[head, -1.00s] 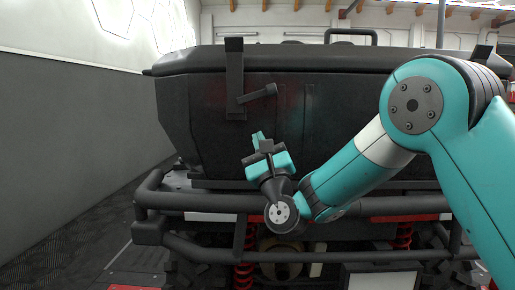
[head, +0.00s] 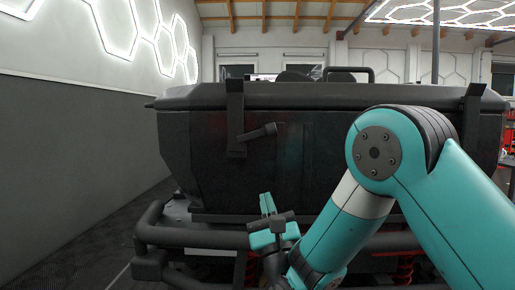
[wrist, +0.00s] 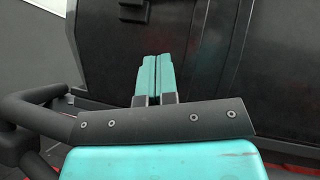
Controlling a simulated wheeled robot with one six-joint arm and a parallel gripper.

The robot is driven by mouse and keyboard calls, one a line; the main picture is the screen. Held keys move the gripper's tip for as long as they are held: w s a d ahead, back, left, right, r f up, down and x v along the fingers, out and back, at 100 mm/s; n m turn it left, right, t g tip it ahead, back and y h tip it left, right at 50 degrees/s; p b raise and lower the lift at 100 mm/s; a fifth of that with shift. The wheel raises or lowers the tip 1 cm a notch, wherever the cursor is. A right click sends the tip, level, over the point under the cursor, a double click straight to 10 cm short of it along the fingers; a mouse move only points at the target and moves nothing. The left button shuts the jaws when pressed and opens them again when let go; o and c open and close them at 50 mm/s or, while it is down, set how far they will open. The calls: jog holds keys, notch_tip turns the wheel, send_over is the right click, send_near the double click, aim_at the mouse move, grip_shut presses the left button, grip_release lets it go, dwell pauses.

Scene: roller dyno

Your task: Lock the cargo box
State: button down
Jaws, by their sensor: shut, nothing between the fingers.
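The dark cargo box (head: 330,150) sits on the back of a vehicle and fills the middle of the head view. Its lid looks closed. A latch plate (head: 236,105) hangs over its left front, with a handle (head: 258,132) sticking out to the right and slightly up. My gripper (head: 267,204) is below the handle, in front of the box's lower edge, apart from the latch. Its teal fingers are together with nothing between them and point up. In the wrist view the fingertips (wrist: 153,62) face the dark box wall (wrist: 205,50).
A tubular bumper (head: 200,238) runs below the box, close under my gripper. A grey wall (head: 70,170) stands at the left, with open floor beside the vehicle.

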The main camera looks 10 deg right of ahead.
aim_at(257, 134)
jog(key=p+x, duration=0.6)
jog(key=x, duration=0.4)
jog(key=shift+d+r, duration=0.1)
jog(key=shift+r, duration=0.2)
jog(key=shift+a+r+p, duration=0.2)
jog(key=shift+r+p, duration=0.3)
jog(key=shift+r, duration=0.1)
jog(key=shift+a+r+p, duration=0.25)
jog(key=shift+r+p, duration=0.25)
jog(key=shift+r, duration=0.05)
jog(key=shift+a+r+p, duration=0.2)
jog(key=shift+r+p, duration=0.1)
jog(key=shift+r, duration=0.1)
jog(key=shift+d+f, duration=0.1)
